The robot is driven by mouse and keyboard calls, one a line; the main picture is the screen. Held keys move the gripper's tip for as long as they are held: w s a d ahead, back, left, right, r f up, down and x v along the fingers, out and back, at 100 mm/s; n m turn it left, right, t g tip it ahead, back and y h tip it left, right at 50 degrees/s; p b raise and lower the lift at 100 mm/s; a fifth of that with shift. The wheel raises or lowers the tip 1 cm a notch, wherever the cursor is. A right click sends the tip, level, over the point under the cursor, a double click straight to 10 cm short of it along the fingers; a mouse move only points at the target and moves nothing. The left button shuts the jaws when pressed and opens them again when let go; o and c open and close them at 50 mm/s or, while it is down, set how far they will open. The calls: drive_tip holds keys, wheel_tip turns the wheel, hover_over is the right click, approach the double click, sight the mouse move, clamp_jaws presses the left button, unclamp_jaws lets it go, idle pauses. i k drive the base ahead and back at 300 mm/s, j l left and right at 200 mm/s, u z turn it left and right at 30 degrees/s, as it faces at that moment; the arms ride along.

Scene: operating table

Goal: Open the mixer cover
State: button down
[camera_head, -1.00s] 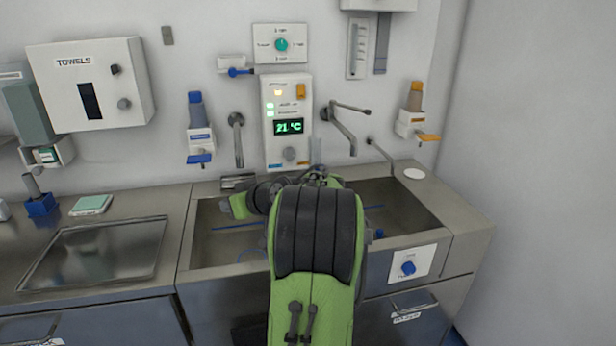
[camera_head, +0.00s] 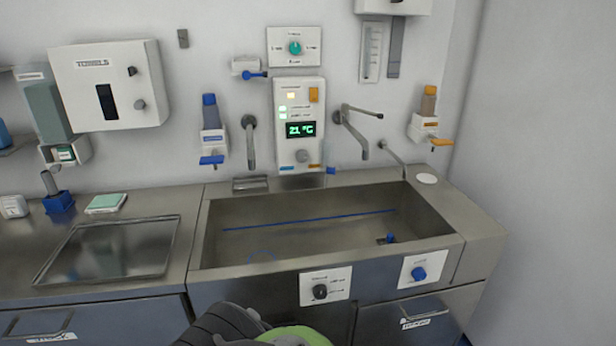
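I cannot tell for sure which part is the mixer cover. The white wall panel (camera_head: 300,95) above the sink has a lit "21 °C" display, a grey knob (camera_head: 302,156) below it and an orange piece at its upper right. Two metal spouts, a left one (camera_head: 251,142) and a right one with a lever (camera_head: 357,125), flank this panel. A small blue piece (camera_head: 331,170) shows at its lower right. A green and black part of my arm shows at the bottom edge. My gripper is out of view.
The steel sink basin (camera_head: 225,210) is empty of my arm, with a blue line and small blue piece inside. Front plates carry a black knob (camera_head: 320,291) and a blue knob (camera_head: 419,273). Dispensers and a towel box (camera_head: 110,85) hang on the wall. A metal tray (camera_head: 60,275) lies left.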

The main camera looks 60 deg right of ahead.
sight(327, 164)
drive_tip(key=i+j+z, duration=0.35)
drive_tip(key=i+j, duration=0.7)
drive_tip(key=i, duration=0.15)
